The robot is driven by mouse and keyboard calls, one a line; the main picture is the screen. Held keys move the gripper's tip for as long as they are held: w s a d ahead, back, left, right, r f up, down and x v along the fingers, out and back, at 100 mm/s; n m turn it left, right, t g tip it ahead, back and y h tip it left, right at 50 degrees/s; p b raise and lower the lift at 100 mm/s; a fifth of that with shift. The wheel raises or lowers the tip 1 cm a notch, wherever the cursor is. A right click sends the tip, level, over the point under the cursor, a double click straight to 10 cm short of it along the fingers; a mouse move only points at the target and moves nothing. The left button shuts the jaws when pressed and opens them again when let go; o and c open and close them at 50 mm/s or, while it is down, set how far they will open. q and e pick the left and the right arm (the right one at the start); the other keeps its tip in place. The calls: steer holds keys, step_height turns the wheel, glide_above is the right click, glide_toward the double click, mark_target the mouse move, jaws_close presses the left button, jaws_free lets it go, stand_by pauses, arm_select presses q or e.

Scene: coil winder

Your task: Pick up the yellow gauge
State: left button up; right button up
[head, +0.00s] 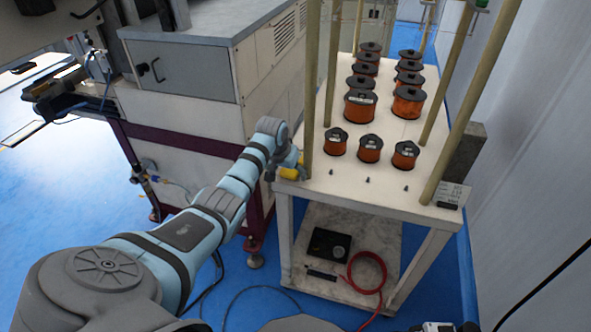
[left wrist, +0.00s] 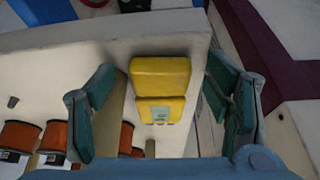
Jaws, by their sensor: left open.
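The yellow gauge (head: 288,173) is at the front left corner of the white cart top, beside a wooden post, partly hidden by my gripper. In the left wrist view the yellow gauge (left wrist: 160,75) shows as two joined yellow blocks with a small pale display on the lower one. My left gripper (head: 284,165) is right at the gauge. In the left wrist view the left gripper (left wrist: 159,66) is open, with one green-padded finger on each side of the gauge and gaps between. My right gripper is not seen.
Several copper wire spools (head: 369,148) stand on the cart top (head: 385,186), with small dark pegs near its front edge. Wooden posts (head: 311,90) rise from the cart. The lower shelf (head: 325,275) holds a black box and a red hose. A grey machine cabinet (head: 190,68) stands left.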

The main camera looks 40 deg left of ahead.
arm_select(q)
steer(key=shift+c, duration=0.9)
steer(key=shift+r, duration=0.1)
steer(key=c, duration=1.3)
steer(key=shift+r, duration=0.1)
